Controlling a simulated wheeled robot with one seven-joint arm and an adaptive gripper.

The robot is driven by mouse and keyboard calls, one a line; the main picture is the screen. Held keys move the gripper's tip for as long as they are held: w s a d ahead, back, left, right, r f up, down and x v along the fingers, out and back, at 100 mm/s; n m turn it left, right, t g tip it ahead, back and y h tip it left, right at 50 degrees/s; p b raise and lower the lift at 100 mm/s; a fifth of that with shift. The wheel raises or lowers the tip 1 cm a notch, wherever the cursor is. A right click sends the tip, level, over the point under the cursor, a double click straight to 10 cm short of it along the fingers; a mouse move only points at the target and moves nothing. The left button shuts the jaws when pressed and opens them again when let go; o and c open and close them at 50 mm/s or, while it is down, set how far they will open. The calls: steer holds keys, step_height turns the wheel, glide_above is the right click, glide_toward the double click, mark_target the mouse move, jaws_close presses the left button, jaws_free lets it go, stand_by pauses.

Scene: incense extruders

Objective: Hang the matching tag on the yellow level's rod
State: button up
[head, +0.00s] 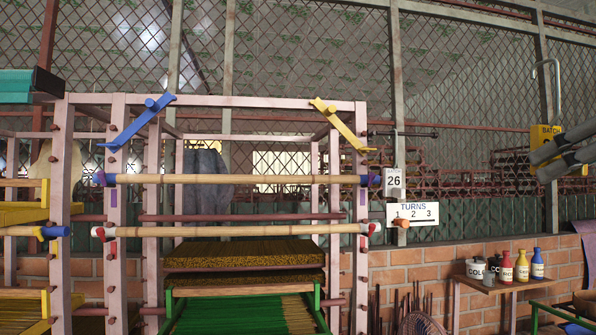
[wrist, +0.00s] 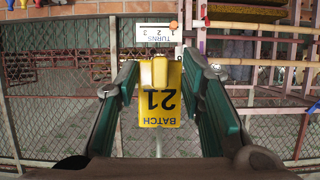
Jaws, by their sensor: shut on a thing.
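A yellow tag (head: 545,132) with a tall grey wire hook (head: 556,75) is held upright at the right in the head view. In the wrist view the tag (wrist: 158,108) reads "BATCH 21", upside down. My gripper (head: 537,163) is shut on it; the wrist view shows my two green-sided fingers (wrist: 156,78) on either side of it. A thin dark rod (head: 418,134) sticks out right of the rack post, near the yellow lever (head: 343,124). A white tag "26" (head: 394,181) hangs below that rod. My gripper is well right of the rod, apart from it.
A "TURNS 1 2 3" sign (head: 418,213) has an orange knob (head: 401,224) near its 1. Bamboo poles (head: 230,179) cross the pink rack (head: 361,270); a blue lever (head: 137,122) is at left. Bottles (head: 522,265) stand on a shelf. Mesh fence (head: 470,80) is behind.

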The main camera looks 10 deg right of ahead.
steer(key=shift+r, duration=0.9)
steer(key=s, duration=0.9)
steer(key=shift+d, duration=0.15)
steer(key=shift+w, duration=0.1)
